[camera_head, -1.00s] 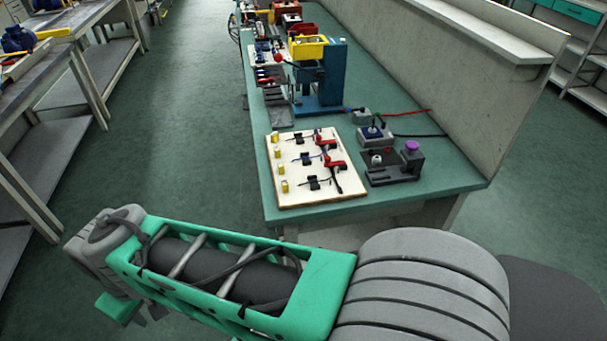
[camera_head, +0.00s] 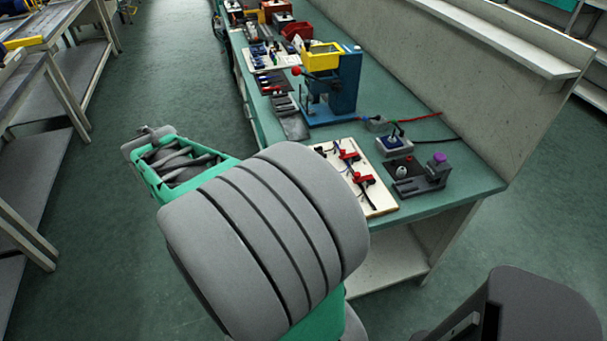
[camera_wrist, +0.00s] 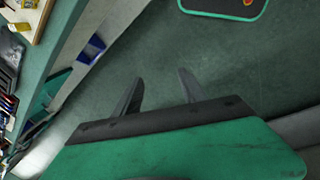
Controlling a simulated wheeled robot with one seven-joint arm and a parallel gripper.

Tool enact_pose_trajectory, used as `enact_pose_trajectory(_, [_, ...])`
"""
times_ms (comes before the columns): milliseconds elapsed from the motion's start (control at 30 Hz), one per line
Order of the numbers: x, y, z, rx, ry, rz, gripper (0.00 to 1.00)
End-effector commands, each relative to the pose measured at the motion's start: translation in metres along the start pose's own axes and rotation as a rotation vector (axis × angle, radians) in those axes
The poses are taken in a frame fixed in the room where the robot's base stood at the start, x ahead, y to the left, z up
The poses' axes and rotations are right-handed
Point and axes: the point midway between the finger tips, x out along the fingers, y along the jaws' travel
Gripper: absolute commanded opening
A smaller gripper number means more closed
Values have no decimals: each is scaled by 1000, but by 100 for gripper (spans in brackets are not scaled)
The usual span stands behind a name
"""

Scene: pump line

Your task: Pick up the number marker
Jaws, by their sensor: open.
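I cannot pick out the number marker for certain in either view. A pale board (camera_head: 381,203) with red and black clamps and cables lies at the near end of the green bench; my arm hides its left part. In the wrist view a corner of the board (camera_wrist: 37,30) shows at the top left, with small yellow pieces (camera_wrist: 22,28) on it. My gripper (camera_wrist: 160,76) is open and empty, over the floor beside the bench and apart from the board.
On the green bench (camera_head: 440,203) stand a blue press (camera_head: 345,85), a grey fixture with a purple knob (camera_head: 425,178), and a small box with a blue top (camera_head: 394,143). A wall panel borders the bench on the right. The aisle floor (camera_head: 170,75) at left is clear.

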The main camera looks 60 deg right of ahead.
Motion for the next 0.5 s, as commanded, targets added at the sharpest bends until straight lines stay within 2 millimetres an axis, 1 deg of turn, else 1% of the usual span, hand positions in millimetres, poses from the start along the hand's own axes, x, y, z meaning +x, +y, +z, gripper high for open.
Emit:
enact_pose_trajectory(33, [-8, 47, 26, -58, -70, 5, 49])
enact_pose_trajectory(67, [-5, 70, 43, -109, -107, 8, 49])
enact_pose_trajectory(100, [-1, 97, 68, -175, -158, 1, 49])
enact_pose_trajectory(167, [5, 130, 105, -268, -224, -21, 49])
enact_pose_trajectory(200, [10, 145, 128, -323, -260, -42, 49])
enact_pose_trajectory(300, [17, 168, 171, -423, -320, -90, 49])
enact_pose_trajectory(333, [19, 171, 179, -444, -331, -102, 49])
enact_pose_trajectory(400, [24, 176, 191, -476, -345, -117, 49])
enact_pose_trajectory(500, [37, 176, 198, -489, -349, -123, 49])
